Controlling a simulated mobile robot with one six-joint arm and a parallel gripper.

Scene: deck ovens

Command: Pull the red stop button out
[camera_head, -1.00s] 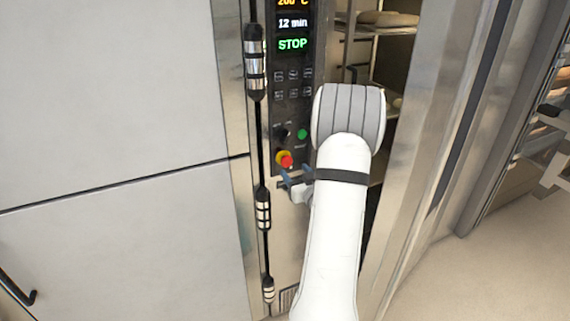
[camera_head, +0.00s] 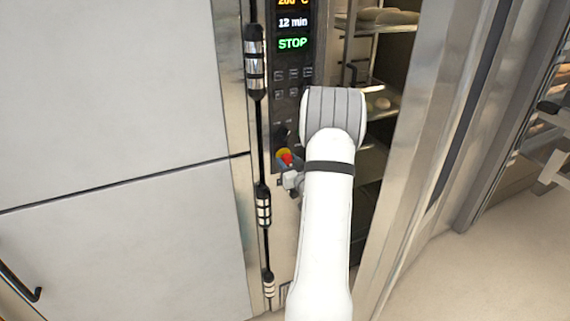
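The red stop button (camera_head: 288,158) with its yellow collar shows on the dark control panel (camera_head: 292,75), low on the narrow column. My gripper (camera_head: 291,172) is right at the button, just below it and slightly to its right in the picture. Only a small grey part of the gripper shows beside my white arm. The fingertips are too small and partly hidden, so I cannot tell whether they are open, shut or touching the button. The display above reads STOP in green (camera_head: 293,43), with 12 min over it.
A dark knob (camera_head: 279,133) sits just above the button. A black vertical bar with metal fittings (camera_head: 255,62) runs left of the panel. Racks with bread (camera_head: 388,17) stand in the open cabinet behind my arm. Large pale panels (camera_head: 110,90) fill the left.

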